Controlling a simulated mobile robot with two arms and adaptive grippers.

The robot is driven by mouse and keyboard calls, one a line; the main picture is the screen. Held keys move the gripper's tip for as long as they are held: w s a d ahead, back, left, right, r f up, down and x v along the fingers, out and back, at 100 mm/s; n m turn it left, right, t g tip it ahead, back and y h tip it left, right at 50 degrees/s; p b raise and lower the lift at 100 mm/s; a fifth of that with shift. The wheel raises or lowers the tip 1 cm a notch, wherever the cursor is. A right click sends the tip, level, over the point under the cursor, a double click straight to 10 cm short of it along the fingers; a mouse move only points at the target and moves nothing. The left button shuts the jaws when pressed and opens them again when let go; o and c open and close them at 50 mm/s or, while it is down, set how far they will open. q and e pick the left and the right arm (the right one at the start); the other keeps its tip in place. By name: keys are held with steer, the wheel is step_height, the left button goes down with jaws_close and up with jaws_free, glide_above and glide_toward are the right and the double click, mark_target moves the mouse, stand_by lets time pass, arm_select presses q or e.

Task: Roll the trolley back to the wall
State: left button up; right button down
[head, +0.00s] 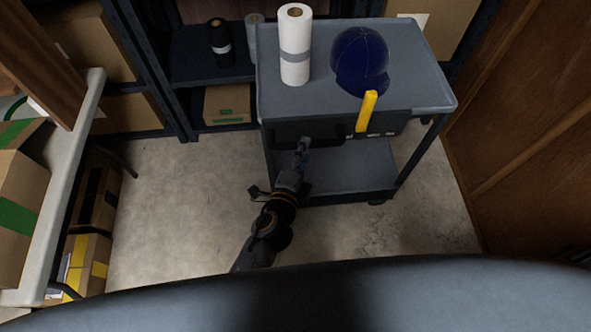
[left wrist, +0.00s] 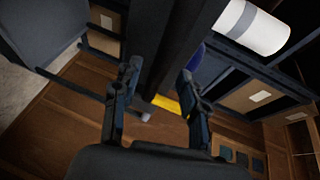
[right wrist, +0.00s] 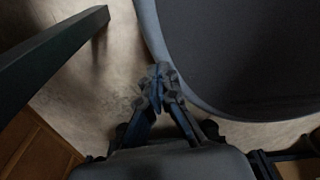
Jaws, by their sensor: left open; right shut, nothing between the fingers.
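The grey trolley (head: 420,88) stands at the back, with a top tray, a lower shelf and a dark front panel with a handle bar (head: 325,141). My left gripper (head: 303,147) is at the left part of this bar. In the left wrist view, the open fingers of my left gripper (left wrist: 158,80) lie on either side of a dark bar (left wrist: 172,50); contact cannot be told. My right gripper (right wrist: 160,82) shows only in the right wrist view, shut and empty above the floor. Any gap between trolley and wall is hidden.
A white paper roll (head: 295,45) and a blue cap (head: 360,60) sit on the trolley; a yellow strip (head: 366,111) hangs at its front. Dark shelving (head: 182,75) stands behind, a bench with boxes (head: 70,165) left, wooden panels (head: 530,130) right.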

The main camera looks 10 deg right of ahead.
arm_select(q)
steer(key=v, duration=0.8)
steer(key=shift+s+a, duration=0.15)
steer(key=shift+s, duration=0.15)
